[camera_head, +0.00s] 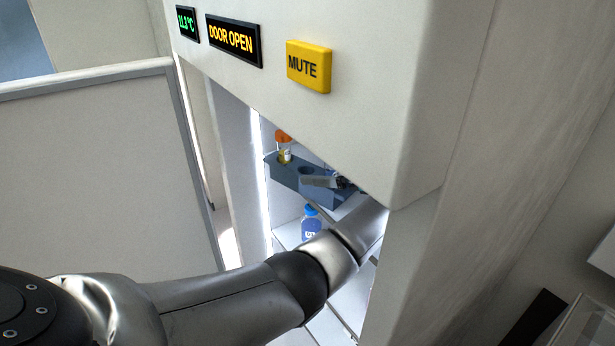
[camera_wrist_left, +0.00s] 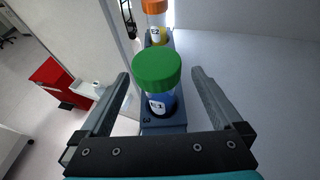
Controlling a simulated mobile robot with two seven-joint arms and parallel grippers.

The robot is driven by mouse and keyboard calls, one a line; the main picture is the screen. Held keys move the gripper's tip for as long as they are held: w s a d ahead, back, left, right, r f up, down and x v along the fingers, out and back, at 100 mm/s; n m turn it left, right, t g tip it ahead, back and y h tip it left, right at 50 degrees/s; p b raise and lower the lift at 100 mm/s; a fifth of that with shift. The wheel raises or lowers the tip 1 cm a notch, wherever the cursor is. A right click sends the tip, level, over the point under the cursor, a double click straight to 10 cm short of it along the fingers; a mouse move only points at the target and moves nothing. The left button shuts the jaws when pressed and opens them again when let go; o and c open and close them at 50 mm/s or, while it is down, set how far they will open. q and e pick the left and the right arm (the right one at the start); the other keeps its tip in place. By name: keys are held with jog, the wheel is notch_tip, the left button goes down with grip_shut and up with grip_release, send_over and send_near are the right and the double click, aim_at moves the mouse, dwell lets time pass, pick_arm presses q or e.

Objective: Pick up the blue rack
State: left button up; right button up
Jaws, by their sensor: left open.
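The blue rack (camera_head: 284,174) sits on a shelf inside the open cabinet, partly hidden by the cabinet front. It holds an orange-capped bottle (camera_head: 283,153) at its left end. In the left wrist view, the rack (camera_wrist_left: 178,123) shows below a green-capped bottle (camera_wrist_left: 157,75) labelled E1, and the orange-capped bottle (camera_wrist_left: 154,18) labelled E2 stands beyond it. My left gripper (camera_wrist_left: 161,73) is open, its fingers on either side of the green-capped bottle and rack with gaps showing. In the head view, my left arm reaches into the cabinet. My right gripper is not in view.
A blue-capped bottle (camera_head: 311,224) stands on a lower shelf beneath the rack. The cabinet front with a yellow MUTE button (camera_head: 308,67) overhangs the opening. The open door (camera_head: 100,170) is on the left. A red box (camera_wrist_left: 55,82) stands outside.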

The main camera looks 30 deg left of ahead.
aim_at(301, 169)
pick_arm(q)
jog(key=x, duration=0.3)
jog(key=shift+a+f, duration=0.15)
jog(key=shift+a, duration=0.05)
jog(key=shift+w, duration=0.1)
jog(key=c, duration=1.5)
